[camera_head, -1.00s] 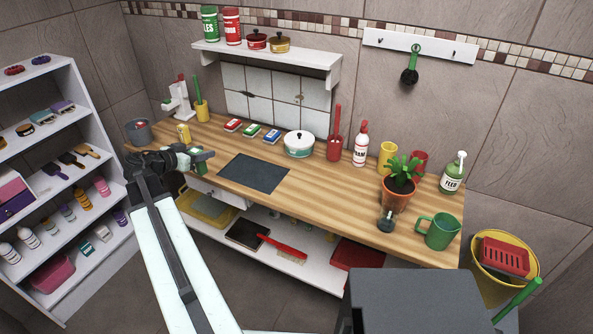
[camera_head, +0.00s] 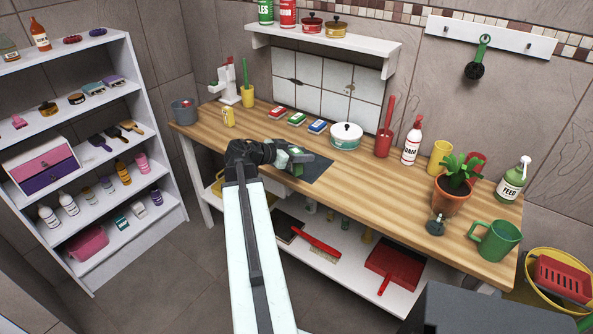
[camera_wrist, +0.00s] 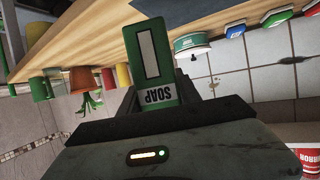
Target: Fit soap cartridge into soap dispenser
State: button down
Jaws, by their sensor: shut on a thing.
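The soap cartridge is a green block with a white label reading SOAP, seen large in the wrist view (camera_wrist: 152,62). My gripper (camera_head: 290,156) is shut on it, and the cartridge (camera_head: 299,155) shows only in part in the head view. It appears over the dark mat (camera_head: 318,172) on the wooden bench; its height is hard to judge. A white upright device (camera_head: 229,84) with a red part stands at the back left of the bench. It looks like the soap dispenser, apart from my gripper and to its left. The dispenser is not clearly seen in the wrist view.
Near the device stand a grey pot (camera_head: 184,111), a yellow can (camera_head: 228,117) and a yellow cup (camera_head: 247,97). Small coloured boxes (camera_head: 297,119) and a white lidded pot (camera_head: 346,137) line the back. A potted plant (camera_head: 453,190) stands right. The bench's front left is clear.

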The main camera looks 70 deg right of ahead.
jog(key=w+d+f+b, duration=0.1)
jog(key=d+f, duration=0.1)
jog(key=d, duration=0.2)
jog(key=w+d+f+b, duration=0.2)
jog(key=d, duration=0.3)
jog(key=w+d+f+b, duration=0.2)
jog(key=d, duration=0.3)
jog(key=shift+d+f, duration=0.25)
jog(key=shift+f, duration=0.05)
jog(key=shift+r, duration=0.25)
jog(key=shift+f, duration=0.15)
jog(key=c, duration=0.8)
grip_release()
jog(key=shift+c, duration=0.2)
